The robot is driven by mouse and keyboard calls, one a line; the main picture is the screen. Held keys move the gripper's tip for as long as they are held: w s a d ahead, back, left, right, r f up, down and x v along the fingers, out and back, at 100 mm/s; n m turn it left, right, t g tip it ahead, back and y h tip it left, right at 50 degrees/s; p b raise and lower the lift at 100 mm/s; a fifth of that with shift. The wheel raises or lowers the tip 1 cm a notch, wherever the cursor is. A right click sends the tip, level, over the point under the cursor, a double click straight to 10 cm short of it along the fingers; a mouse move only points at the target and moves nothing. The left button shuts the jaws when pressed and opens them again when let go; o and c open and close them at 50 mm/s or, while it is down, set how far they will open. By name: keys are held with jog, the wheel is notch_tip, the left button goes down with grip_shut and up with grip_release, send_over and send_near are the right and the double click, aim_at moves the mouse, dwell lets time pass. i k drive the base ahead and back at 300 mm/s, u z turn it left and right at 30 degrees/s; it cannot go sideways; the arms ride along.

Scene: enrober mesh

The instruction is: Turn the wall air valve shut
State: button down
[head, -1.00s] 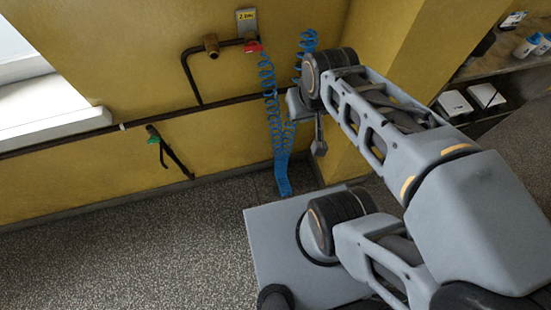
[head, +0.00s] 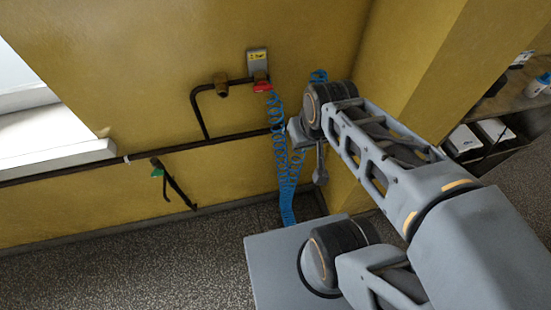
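The wall air valve has a red handle (head: 262,87) and sits on a dark pipe on the yellow wall, under a small label plate (head: 257,60). A coiled blue hose (head: 280,150) hangs below it. My arm's wrist is right of and below the red handle, apart from it in the picture. A small grey end part of my arm, probably my gripper (head: 320,172), points down beside the hose. It is small and partly hidden by the wrist, so its fingers cannot be made out.
A second fitting with a green handle (head: 157,172) is on the lower pipe (head: 60,172) at left. A wall corner (head: 400,60) and a shelf (head: 530,105) are at right. Speckled floor is clear at lower left.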

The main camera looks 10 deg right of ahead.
aim_at(262, 86)
jog(key=z, duration=1.65)
jog(key=k, duration=0.95)
jog(key=u, duration=2)
jog(key=i, duration=0.5)
jog(key=z, duration=0.1)
